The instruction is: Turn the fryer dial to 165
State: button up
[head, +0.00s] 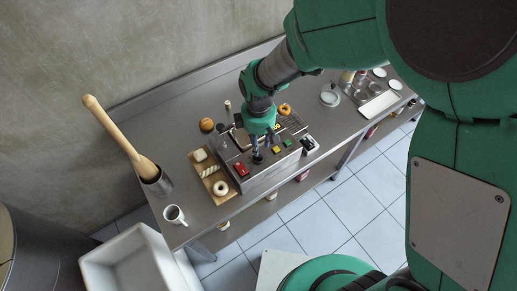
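The fryer (262,177) is a metal box on the steel counter, with coloured controls on its top face. A red control (241,170) is at the left of this face, and yellow (275,150) and green (287,143) ones are to the right. A small dark round knob (257,159), which looks like the dial, sits between the red and yellow ones. My gripper (261,146) points down right over it. Its fingers are too small to tell whether they are open, shut or touching the knob. The dial's marks and setting cannot be read.
A wooden board (209,173) with pastries lies left of the fryer. Tins and a white tray (380,104) are at the right.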

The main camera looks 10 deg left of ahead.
jog(key=shift+r, duration=2.8)
jog(key=s+d+r+m+t+b, duration=0.1)
jog(key=d+r+m+b, duration=0.3)
jog(key=d, duration=0.4)
jog(key=s+d+r+m+t+b, duration=0.15)
jog(key=d+r+m, duration=0.25)
jog(key=d+r, duration=0.4)
jog(key=s+d+r+m+t+b, duration=0.1)
jog(key=s+d+m+t+b, duration=0.2)
jog(key=s+d+m+b, duration=0.3)
jog(key=s+d+m, duration=0.3)
jog(key=s+d, duration=0.3)
jog(key=d, duration=0.3)
jog(key=shift+r, duration=0.15)
